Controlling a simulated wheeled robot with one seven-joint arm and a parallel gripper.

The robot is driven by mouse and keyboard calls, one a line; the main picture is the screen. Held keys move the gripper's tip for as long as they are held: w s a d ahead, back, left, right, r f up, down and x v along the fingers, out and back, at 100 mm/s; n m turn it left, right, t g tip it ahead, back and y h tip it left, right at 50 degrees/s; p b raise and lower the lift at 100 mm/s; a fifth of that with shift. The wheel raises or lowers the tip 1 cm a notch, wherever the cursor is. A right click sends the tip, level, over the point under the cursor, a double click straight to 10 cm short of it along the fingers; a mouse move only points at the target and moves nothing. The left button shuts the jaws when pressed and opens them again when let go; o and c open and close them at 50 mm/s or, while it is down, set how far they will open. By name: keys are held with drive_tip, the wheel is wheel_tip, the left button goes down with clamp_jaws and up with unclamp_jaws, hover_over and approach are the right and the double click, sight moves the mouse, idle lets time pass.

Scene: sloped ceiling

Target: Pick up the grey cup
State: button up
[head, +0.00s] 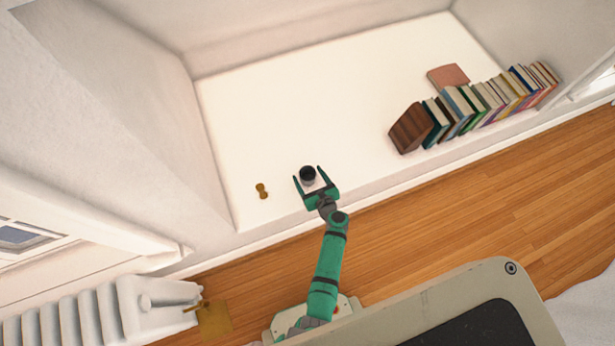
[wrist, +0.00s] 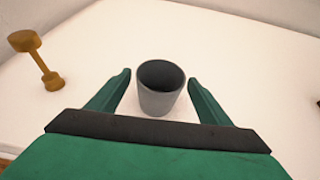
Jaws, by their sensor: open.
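The grey cup (head: 308,177) stands upright on the white surface of a recessed shelf (head: 270,115), with its dark hollow facing up. It also shows in the wrist view (wrist: 160,92), centred ahead of my gripper. My gripper (head: 308,173) is open, with one green finger on each side of the cup. In the wrist view the fingertips (wrist: 159,73) reach along the cup's left and right sides, with a gap visible on both sides. The fingers do not appear to touch the cup.
A small brass-coloured dumbbell-shaped object (head: 262,190) stands left of the cup; it shows in the wrist view (wrist: 40,60) too. A row of books (head: 480,105) and a flat reddish book (head: 448,76) are at the right. The shelf behind the cup is clear.

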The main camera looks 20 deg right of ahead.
sight(308, 172)
drive_tip(key=shift+w+f, duration=0.2)
drive_tip(key=shift+w, duration=0.25)
drive_tip(key=shift+a, duration=0.1)
drive_tip(key=c, duration=1.1)
drive_tip(key=shift+c, duration=0.2)
drive_tip(key=shift+r, duration=0.1)
drive_tip(key=shift+r, duration=0.45)
wheel_tip(308, 172, up, 2)
drive_tip(key=shift+s+r, duration=0.15)
drive_tip(key=shift+r, duration=0.05)
drive_tip(key=w+d+r+v, duration=0.1)
drive_tip(key=r+v, duration=0.2)
drive_tip(key=v, duration=1.3)
